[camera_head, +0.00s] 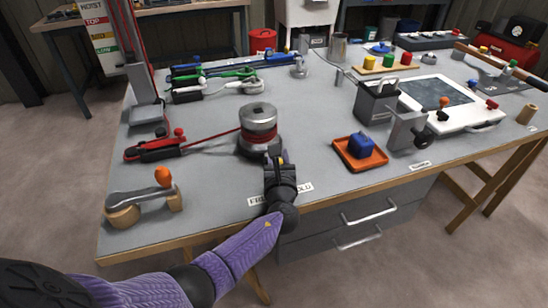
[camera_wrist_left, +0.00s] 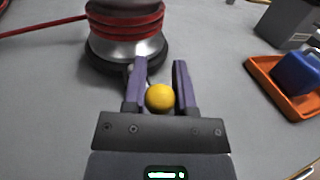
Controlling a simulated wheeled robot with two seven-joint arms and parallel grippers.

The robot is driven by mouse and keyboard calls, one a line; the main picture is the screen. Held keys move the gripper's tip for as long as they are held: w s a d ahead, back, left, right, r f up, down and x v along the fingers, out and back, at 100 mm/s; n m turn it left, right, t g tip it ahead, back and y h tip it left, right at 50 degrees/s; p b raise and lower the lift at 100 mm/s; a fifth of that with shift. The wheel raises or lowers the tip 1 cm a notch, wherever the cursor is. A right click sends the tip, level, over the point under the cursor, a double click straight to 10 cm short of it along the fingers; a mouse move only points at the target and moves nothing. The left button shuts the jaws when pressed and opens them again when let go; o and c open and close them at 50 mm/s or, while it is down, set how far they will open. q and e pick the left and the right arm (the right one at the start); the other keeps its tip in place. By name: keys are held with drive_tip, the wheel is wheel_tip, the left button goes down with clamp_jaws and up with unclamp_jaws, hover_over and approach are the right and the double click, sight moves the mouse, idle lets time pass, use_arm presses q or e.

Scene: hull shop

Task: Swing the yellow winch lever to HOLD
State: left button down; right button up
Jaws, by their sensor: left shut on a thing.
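The winch (camera_head: 258,122) is a silver drum wrapped with red rope, standing on the grey bench; its lower part also shows in the wrist view (camera_wrist_left: 125,35). The lever's yellow ball knob (camera_wrist_left: 160,98) sits between the two purple fingers of my left gripper (camera_wrist_left: 160,80), which is shut on the lever in front of the winch. In the head view my left gripper (camera_head: 276,160) hides most of the lever. A white label (camera_head: 262,200) lies under my wrist; FREE seems to be at its left end and HOLD at its right, with the middle hidden. My right gripper is not in view.
An orange tray (camera_head: 371,164) with a blue block (camera_head: 361,144) stands right of my gripper. A red rope runs left from the winch to a red-handled clamp (camera_head: 160,149). Bench between winch and tray is clear.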

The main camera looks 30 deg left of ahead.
use_arm(q)
drive_tip(key=n+g+y+b, duration=0.1)
drive_tip(key=w+n+g+y, duration=0.1)
drive_tip(key=y, duration=0.1)
drive_tip(key=shift+d+f+b, duration=0.15)
drive_tip(key=shift+b, duration=0.2)
drive_tip(key=shift+n+g+y, duration=0.3)
drive_tip(key=shift+n+g, duration=0.2)
drive_tip(key=shift+g, duration=0.1)
drive_tip(key=shift+w+b, duration=0.1)
drive_tip(key=shift+b, duration=0.25)
drive_tip(key=shift+r, duration=0.2)
drive_tip(key=shift+c, duration=2.2)
unclamp_jaws()
